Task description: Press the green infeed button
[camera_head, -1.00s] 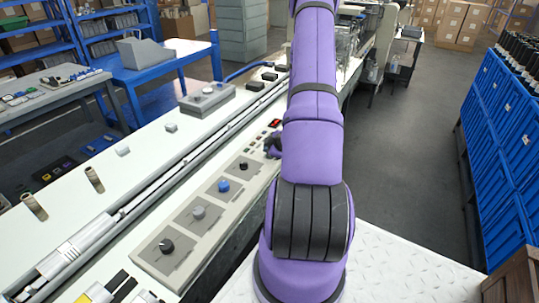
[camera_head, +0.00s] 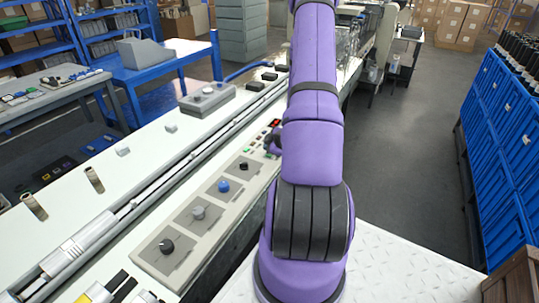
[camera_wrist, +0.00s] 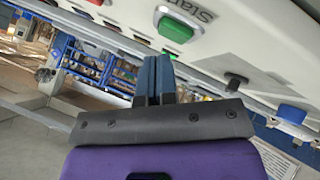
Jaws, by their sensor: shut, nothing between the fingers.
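The green button (camera_wrist: 175,28) shows in the wrist view as a raised block in a pale frame on a light panel, with the word "Start" printed beside it. My gripper (camera_wrist: 158,59) is shut and empty, its two blue-grey fingertips together just below the green button in the picture. Whether the tips touch the button I cannot tell. In the head view my arm hides the fingertips. The row of small buttons (camera_head: 262,136) lies just left of my arm there, too small to tell which is the infeed one.
The control panel carries a blue knob (camera_head: 223,186), a grey knob (camera_head: 198,212) and black knobs (camera_head: 166,246). The wrist view also shows a black knob (camera_wrist: 236,80) and a blue one (camera_wrist: 291,113). The conveyor line runs left of the panel. Blue crates (camera_head: 500,130) stand at right.

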